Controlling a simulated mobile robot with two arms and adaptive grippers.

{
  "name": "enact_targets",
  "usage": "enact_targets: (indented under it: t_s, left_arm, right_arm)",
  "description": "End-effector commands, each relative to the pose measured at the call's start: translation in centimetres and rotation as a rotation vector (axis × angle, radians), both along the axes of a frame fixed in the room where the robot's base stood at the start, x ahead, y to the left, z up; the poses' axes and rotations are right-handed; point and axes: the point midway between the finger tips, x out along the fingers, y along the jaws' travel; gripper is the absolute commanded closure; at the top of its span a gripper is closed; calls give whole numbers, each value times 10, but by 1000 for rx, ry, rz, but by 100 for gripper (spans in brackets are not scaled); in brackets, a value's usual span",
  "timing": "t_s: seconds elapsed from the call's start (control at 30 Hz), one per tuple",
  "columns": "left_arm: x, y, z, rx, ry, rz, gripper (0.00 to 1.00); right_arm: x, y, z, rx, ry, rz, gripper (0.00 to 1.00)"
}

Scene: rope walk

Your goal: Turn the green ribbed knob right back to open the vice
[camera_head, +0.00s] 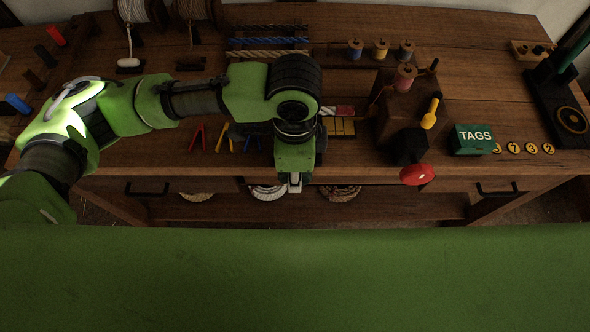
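My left arm comes in from the left and its gripper (294,182) points down at the table's front edge, near the middle. Its fingertips are small and seen from above, so I cannot tell whether they are open or shut, or touching anything. I cannot make out a green ribbed knob or a vice for certain; my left arm and gripper cover part of the bench front. A red round knob (417,174) sticks out at the front edge to the right of the gripper, apart from it. My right gripper is not in view.
A wooden block (394,105) carries a spool and a yellow-handled tool (430,112). Right of it are a green TAGS box (473,139) and yellow number discs (531,148). Coloured clips (197,138) lie left of the gripper. Rope coils (341,193) lie on the shelf below.

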Motion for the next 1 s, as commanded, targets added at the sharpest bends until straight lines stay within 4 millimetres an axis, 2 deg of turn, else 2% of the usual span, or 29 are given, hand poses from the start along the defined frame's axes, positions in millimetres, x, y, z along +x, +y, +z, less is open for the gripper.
enact_targets:
  t_s: [0.17, 0.27, 0.67, 1.0]
  left_arm:
    - [0, 0, 0, 0, 0, 0, 76]
    - [0, 0, 0, 0, 0, 1, 100]
    - [0, 1, 1, -42, 0, 3, 100]
    - [0, 4, 1, -261, 1, 6, 100]
  right_arm:
    - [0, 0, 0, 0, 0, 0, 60]
    - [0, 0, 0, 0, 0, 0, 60]
    - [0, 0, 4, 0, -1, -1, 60]
    - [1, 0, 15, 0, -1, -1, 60]
